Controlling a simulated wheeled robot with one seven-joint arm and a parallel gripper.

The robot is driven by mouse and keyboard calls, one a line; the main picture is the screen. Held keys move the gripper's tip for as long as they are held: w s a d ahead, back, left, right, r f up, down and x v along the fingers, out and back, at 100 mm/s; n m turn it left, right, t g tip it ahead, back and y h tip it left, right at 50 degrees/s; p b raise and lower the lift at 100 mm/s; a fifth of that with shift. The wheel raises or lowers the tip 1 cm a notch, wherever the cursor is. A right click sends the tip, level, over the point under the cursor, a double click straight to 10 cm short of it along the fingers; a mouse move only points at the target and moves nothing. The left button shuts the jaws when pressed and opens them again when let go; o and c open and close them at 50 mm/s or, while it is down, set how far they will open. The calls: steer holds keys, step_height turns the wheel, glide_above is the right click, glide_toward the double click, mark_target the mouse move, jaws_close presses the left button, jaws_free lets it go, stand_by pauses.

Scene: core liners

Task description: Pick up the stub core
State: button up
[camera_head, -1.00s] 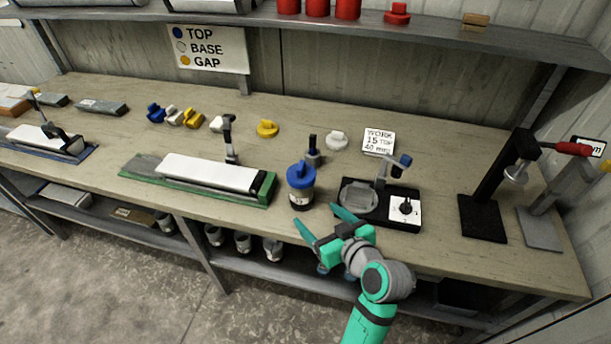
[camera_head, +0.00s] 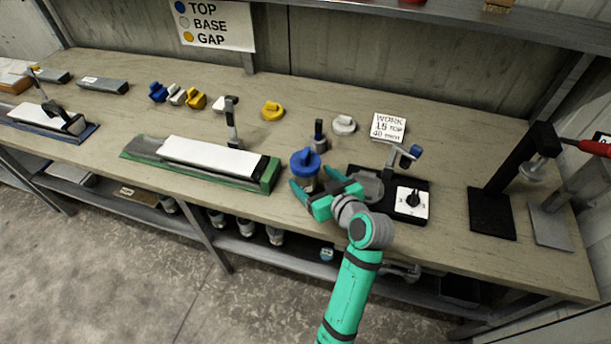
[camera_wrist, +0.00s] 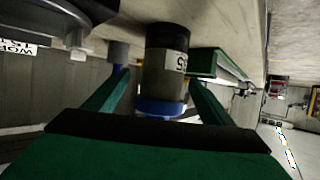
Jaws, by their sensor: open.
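The stub core (camera_head: 306,163) is a short upright cylinder with a blue knobbed cap, standing near the bench's front edge. In the wrist view the stub core (camera_wrist: 166,62) appears upside down, with a dark grey body, a white printed label and the blue cap. My gripper (camera_head: 313,184) is open at the front of the stub core, one teal finger towards each side of its lower part. In the wrist view the stub core shows between the two fingers, with gaps visible. Whether either finger touches it cannot be told.
A green tray (camera_head: 266,178) with a white-topped liner lies left of the stub core. A black fixture (camera_head: 418,186) with a round dish and dial stands close on the right. A small dark post (camera_head: 319,138) stands behind. Bare bench lies between tray and stub core.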

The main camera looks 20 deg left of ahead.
steer(key=x, duration=0.4)
steer(key=shift+s+a, duration=0.1)
steer(key=shift+a, duration=0.15)
steer(key=c, duration=1.9)
steer(key=shift+r, duration=0.1)
jaws_close()
steer(key=shift+r, duration=0.1)
